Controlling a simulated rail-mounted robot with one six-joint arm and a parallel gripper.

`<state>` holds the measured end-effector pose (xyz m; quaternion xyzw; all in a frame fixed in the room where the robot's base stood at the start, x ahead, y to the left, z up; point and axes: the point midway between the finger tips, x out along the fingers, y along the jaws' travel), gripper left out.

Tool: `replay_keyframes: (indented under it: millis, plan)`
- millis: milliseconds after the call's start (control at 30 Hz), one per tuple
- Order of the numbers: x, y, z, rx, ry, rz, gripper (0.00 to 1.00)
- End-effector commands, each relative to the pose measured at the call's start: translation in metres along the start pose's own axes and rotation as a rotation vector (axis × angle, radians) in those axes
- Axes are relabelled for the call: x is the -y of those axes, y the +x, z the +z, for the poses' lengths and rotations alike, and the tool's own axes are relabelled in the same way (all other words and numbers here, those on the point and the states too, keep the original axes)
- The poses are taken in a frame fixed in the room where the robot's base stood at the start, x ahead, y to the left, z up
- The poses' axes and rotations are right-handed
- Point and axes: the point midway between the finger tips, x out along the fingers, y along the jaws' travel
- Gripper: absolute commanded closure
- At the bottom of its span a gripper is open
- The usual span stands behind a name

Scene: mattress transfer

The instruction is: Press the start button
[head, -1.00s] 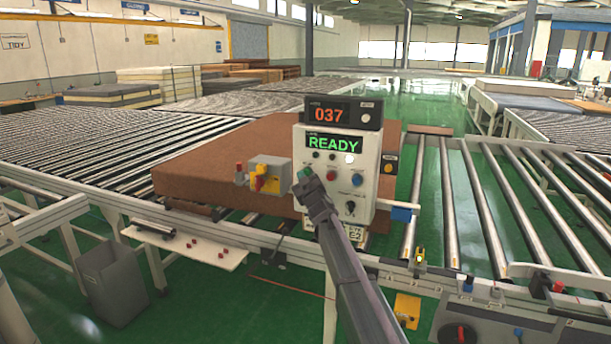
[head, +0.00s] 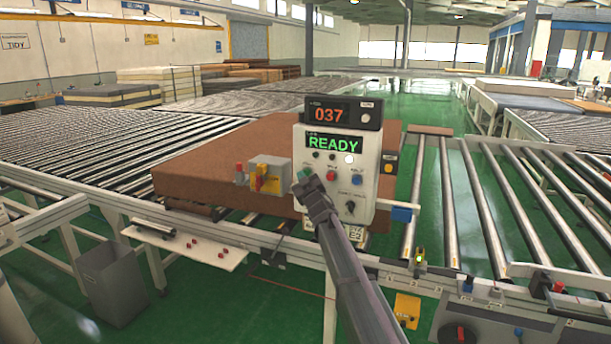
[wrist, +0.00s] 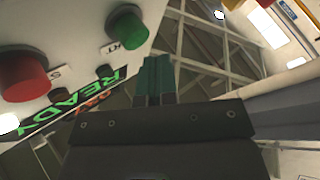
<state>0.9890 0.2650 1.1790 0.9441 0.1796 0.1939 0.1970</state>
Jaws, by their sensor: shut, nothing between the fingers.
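The control box (head: 362,185) is white, with a screen reading READY. Its green button (head: 304,173) is at the left of the button row and partly hidden by my gripper. It also shows in the wrist view (wrist: 127,27), with lettering ending in RT below it. My gripper (head: 309,186) is at the lower left of the box front, just below the green button. In the wrist view its fingers (wrist: 155,76) are together and empty, to the lower right of the green button. I cannot tell whether they touch it.
A red button (head: 331,176) and a blue button (head: 357,180) sit right of the green one; the red one is large in the wrist view (wrist: 22,75). A brown mattress (head: 215,165) lies behind the box on rollers. A yellow-grey switch box (head: 266,175) stands to its left.

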Motion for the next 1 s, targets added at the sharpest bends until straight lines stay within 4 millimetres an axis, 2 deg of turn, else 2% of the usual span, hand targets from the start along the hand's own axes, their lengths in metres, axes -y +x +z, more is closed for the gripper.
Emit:
replay_keyframes:
  millis: [1000]
  plan:
    - [-0.0044, 0.0062, 0.0044, 0.0, 0.0, 0.0, 1.0]
